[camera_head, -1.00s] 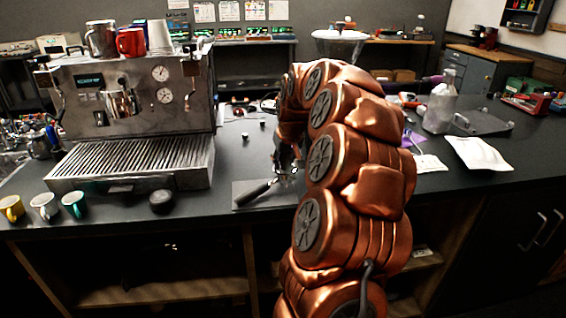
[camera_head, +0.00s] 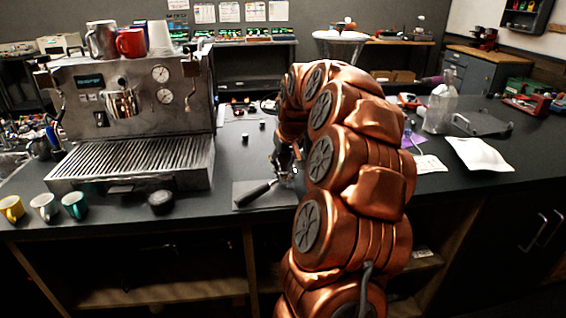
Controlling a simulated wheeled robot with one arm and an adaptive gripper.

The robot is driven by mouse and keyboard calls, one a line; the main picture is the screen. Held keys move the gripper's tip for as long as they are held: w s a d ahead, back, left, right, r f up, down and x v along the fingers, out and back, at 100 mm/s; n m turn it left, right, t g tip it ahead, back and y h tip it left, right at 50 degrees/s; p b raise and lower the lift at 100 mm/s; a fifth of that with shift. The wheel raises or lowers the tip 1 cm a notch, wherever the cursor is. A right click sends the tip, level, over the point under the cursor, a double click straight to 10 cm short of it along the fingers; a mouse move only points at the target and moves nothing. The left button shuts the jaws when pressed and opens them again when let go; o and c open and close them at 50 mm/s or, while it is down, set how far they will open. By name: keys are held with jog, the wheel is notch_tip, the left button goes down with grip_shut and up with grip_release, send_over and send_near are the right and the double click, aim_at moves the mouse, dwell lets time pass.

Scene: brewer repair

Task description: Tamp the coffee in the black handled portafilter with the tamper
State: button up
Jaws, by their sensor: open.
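The black handled portafilter (camera_head: 256,192) lies on a grey mat (camera_head: 242,187) at the counter's front edge, its handle pointing to the lower left. Its basket end is hidden by my gripper and arm, so the coffee does not show. My gripper (camera_head: 286,172) is just above that end, pointing down and partly hidden by my copper arm. I see nothing held in it. A small dark round object (camera_head: 161,201) stands on the counter in front of the espresso machine; it may be the tamper, but I cannot tell for sure.
The espresso machine (camera_head: 130,183) stands at the left with cups on top. Several small cups, including a teal cup (camera_head: 75,205), line the front left edge. A bottle (camera_head: 439,108) and a white tray (camera_head: 478,154) are at the right. Counter behind the mat is mostly clear.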

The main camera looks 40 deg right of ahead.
jog(key=shift+r, duration=1.15)
jog(key=shift+c, duration=0.4)
grip_shut()
jog(key=shift+f, duration=0.3)
dwell(0.8)
jog(key=shift+r, duration=0.15)
jog(key=shift+r+p, duration=1.2)
jog(key=shift+r, duration=2.85)
